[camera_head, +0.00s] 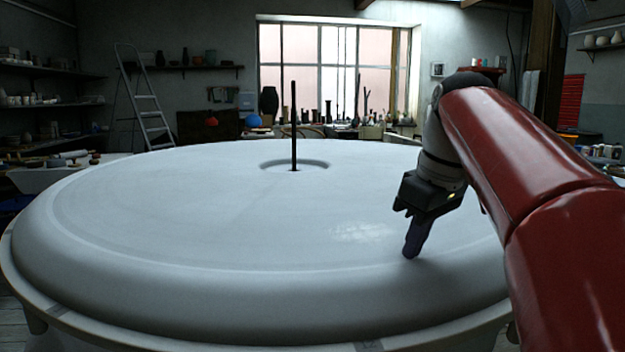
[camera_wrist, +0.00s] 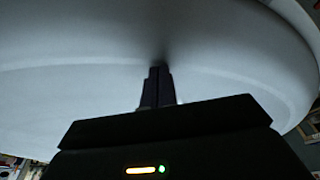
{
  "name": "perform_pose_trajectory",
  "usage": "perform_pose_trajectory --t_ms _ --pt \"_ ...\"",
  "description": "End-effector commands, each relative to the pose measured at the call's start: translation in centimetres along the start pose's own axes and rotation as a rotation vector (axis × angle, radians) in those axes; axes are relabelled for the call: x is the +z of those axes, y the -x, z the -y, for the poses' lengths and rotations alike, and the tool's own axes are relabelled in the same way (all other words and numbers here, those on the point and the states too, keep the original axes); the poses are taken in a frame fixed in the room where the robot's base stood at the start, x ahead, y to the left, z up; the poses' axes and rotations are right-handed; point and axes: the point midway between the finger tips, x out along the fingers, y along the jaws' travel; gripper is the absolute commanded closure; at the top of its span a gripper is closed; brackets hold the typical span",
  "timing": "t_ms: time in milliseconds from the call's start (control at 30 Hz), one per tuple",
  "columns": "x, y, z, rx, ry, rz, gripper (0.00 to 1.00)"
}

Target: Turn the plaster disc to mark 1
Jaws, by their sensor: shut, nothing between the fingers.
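The plaster disc (camera_head: 210,220) is large, round and pale grey. It fills most of the head view, with a raised rounded rim and a dark upright rod (camera_head: 294,125) in a shallow hollow at its centre. My gripper (camera_head: 410,254) points down at the disc's near right part, just inside the rim. Its fingers are shut with nothing between them. The tips look to be at or very close to the surface; contact is not certain. In the wrist view the shut fingers (camera_wrist: 158,72) meet the pale disc surface (camera_wrist: 80,70). I cannot make out mark 1 in either view.
A pale base ring (camera_head: 90,335) runs around under the disc. A stepladder (camera_head: 145,100) and shelves stand at the back left. A bench with vases (camera_head: 268,101) stands by the window. The disc's top is otherwise clear.

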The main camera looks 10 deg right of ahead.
Motion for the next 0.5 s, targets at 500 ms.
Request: perform_pose_trajectory --t_ms 500 --pt "1.5 -0.2 -3.8 -0.004 -0.013 0.018 1.00"
